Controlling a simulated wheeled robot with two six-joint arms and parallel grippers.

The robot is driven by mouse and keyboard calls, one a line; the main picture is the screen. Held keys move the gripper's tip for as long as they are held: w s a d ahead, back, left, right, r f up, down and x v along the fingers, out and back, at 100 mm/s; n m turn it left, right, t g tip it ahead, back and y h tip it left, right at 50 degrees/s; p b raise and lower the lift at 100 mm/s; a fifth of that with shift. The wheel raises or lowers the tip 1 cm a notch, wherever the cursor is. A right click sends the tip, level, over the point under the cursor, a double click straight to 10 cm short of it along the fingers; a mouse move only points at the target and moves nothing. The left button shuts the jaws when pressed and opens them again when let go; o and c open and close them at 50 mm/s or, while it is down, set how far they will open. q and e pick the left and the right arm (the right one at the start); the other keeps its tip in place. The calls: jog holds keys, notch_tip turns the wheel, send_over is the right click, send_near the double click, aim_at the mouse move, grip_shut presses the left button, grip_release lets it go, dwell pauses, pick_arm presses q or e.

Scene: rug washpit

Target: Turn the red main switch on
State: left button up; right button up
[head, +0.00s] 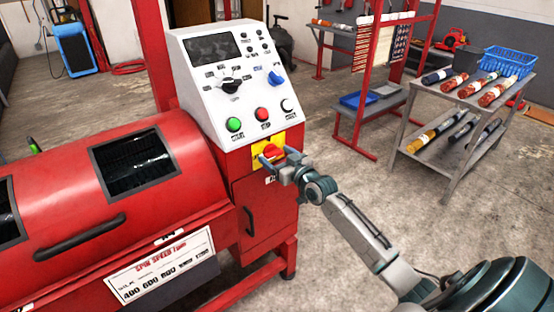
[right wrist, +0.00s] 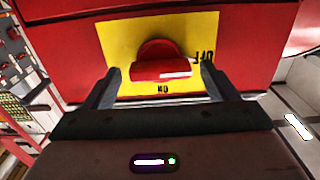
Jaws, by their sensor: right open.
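The red main switch (head: 271,151) sits on a yellow plate (head: 257,162) below the control panel on the red machine. In the right wrist view the red switch handle (right wrist: 160,70) lies level across the yellow plate (right wrist: 118,45). Upside-down lettering reads OFF at the plate's right and ON below the handle, whose bright end lies toward the OFF side. My right gripper (head: 284,163) is open at the switch. In the wrist view its fingers (right wrist: 160,84) stand on either side of the handle, with gaps visible. My left gripper is not in view.
The sloped white control panel (head: 205,106) with knobs and buttons is just above the switch. A red cabinet door with a black handle (head: 249,222) is below. A grey rack (head: 441,128) with rolled rugs and a blue basket (head: 508,62) stands right; floor between is clear.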

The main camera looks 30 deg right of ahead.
jog(key=shift+w, duration=0.2)
jog(key=c, duration=1)
